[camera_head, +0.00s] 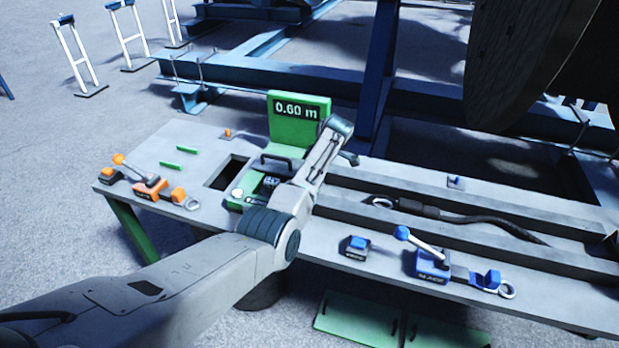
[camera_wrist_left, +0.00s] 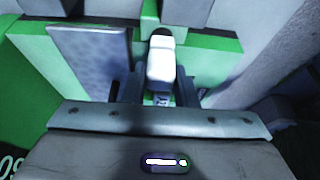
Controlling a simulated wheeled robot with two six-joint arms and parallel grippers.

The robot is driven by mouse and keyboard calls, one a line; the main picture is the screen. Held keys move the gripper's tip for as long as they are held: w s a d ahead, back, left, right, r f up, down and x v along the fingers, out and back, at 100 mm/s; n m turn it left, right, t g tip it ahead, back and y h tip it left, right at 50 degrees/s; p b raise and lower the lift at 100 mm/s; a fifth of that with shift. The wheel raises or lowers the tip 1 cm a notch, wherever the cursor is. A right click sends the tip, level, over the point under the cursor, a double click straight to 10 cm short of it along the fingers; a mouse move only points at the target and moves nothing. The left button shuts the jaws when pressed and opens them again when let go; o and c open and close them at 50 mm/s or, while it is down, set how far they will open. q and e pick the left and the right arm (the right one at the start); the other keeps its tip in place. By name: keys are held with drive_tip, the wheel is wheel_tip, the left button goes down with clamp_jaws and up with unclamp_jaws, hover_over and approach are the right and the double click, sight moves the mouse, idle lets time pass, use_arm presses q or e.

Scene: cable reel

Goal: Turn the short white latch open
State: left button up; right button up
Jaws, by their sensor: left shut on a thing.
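The short white latch (camera_wrist_left: 161,60) stands between the two dark fingers of my left gripper (camera_wrist_left: 159,92) in the left wrist view. The fingers are shut on it, and green housing surrounds it. In the head view my left arm reaches over the bench to the green measuring unit (camera_head: 290,127), whose display reads 0.60 m. My forearm hides the latch and my left fingertips there. My right gripper is not in view.
The grey bench (camera_head: 215,145) carries an orange clamp set (camera_head: 150,188) at left and a blue lever clamp (camera_head: 432,262) at right. A black cable (camera_head: 470,218) lies in the bench channel. A large dark reel (camera_head: 520,60) stands behind.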

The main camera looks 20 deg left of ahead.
use_arm(q)
drive_tip(key=o, duration=1)
drive_tip(key=shift+r, duration=0.1)
drive_tip(key=b+v, duration=0.2)
drive_tip(key=v, duration=0.8)
drive_tip(key=shift+d+r, duration=0.25)
drive_tip(key=shift+r, duration=0.05)
